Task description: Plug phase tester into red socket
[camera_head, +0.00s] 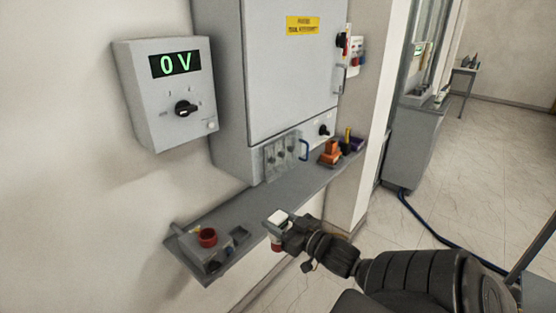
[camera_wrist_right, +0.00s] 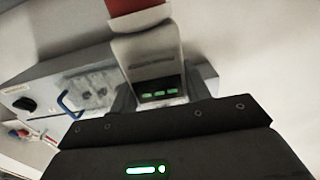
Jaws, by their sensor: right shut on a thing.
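The phase tester (camera_head: 278,217) is a light grey block with a red end, held in my right gripper (camera_head: 288,228) at the front edge of the shelf. In the right wrist view the tester (camera_wrist_right: 148,62) shows its grey body, green lit marks and red end at the top. The right gripper (camera_wrist_right: 155,100) is shut on it. The red socket (camera_head: 207,237) is a round red ring on a grey box at the shelf's left end, left of the tester and apart from it. My left gripper is not in view.
The grey shelf (camera_head: 270,198) runs below a large grey cabinet (camera_head: 292,75). Orange (camera_head: 329,152) and purple (camera_head: 357,143) items stand at its right end. A wall box (camera_head: 168,95) reads 0 V. A blue handle (camera_wrist_right: 70,107) shows in the right wrist view.

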